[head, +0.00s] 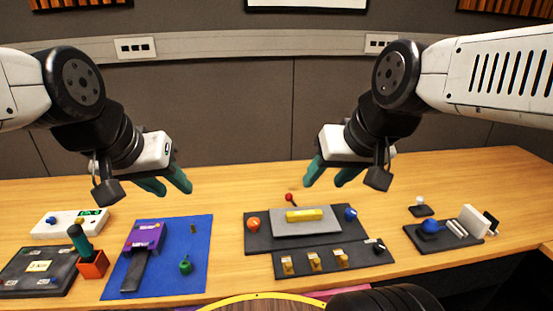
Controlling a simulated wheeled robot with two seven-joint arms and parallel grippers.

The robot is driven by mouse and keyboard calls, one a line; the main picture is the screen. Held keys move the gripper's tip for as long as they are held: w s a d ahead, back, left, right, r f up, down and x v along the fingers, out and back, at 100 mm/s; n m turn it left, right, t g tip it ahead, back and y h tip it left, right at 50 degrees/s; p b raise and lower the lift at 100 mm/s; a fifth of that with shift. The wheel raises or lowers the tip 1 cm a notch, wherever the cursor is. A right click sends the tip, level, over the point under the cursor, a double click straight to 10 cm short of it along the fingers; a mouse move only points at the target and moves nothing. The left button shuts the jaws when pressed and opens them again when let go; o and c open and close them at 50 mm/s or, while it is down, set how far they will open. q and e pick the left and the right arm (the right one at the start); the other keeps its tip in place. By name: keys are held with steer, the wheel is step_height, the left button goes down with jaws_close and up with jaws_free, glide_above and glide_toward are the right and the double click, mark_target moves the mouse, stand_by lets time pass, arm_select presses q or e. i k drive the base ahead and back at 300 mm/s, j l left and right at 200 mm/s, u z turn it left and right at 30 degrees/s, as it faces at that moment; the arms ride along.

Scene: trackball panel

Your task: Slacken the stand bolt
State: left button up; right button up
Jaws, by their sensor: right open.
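I cannot tell for sure which part is the stand bolt. At the right, a dark panel (408,232) carries a blue ball (431,226), white bars and an upright white plate (473,220). In the middle, a dark panel (262,240) holds a grey plate with a yellow bar (304,214), an orange knob (253,223), a blue knob (351,214) and a red-tipped lever (290,197). My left gripper (174,190) is open and empty above the back of the blue mat. My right gripper (324,184) is open and empty above and behind the middle panel.
A blue mat (205,235) holds a purple device (146,236) and a small green object (185,266). To its left are an orange box (92,265) with a green-handled tool, a dark board (22,270) and a white display unit (45,224). Bare table lies between the middle and right panels.

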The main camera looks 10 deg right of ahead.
mark_target(379, 248)
steer(key=z, duration=1.35)
steer(key=j+u, duration=0.1)
steer(key=u, duration=0.2)
